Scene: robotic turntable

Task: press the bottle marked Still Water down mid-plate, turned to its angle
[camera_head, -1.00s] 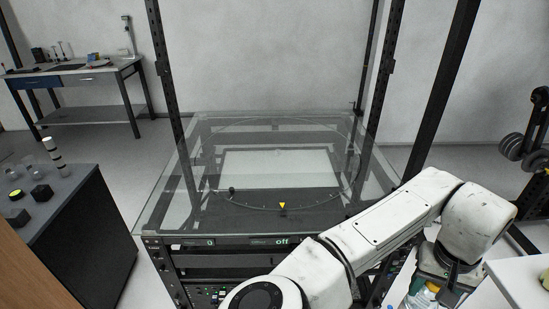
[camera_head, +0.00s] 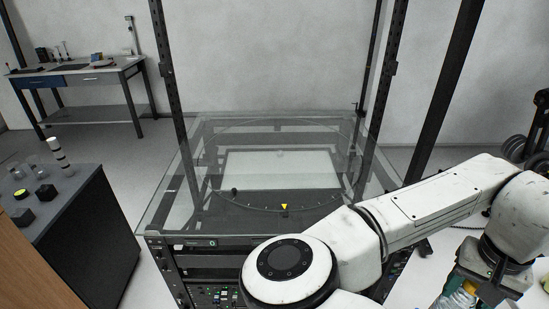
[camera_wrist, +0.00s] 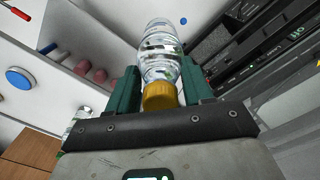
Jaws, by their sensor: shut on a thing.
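My gripper (camera_wrist: 163,90) is shut on a clear bottle (camera_wrist: 160,50) with a yellow cap, held between its two green fingers in the wrist view. The cap points toward the wrist. The label cannot be read. In the head view the yellow-capped bottle (camera_head: 461,297) shows at the lower right under my gripper (camera_head: 470,292), partly cut off. The turntable plate (camera_head: 280,172) lies in the middle of the head view, seen through clear panes, with a yellow triangle mark (camera_head: 284,207) at its front. The gripper is to the right of the turntable and apart from it.
The turntable's rack (camera_head: 212,268) has a control front with a display, also close to the bottle in the wrist view (camera_wrist: 255,55). A dark cabinet (camera_head: 85,225) with small items stands left. A workbench (camera_head: 75,75) stands at the back left. Black uprights flank the turntable.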

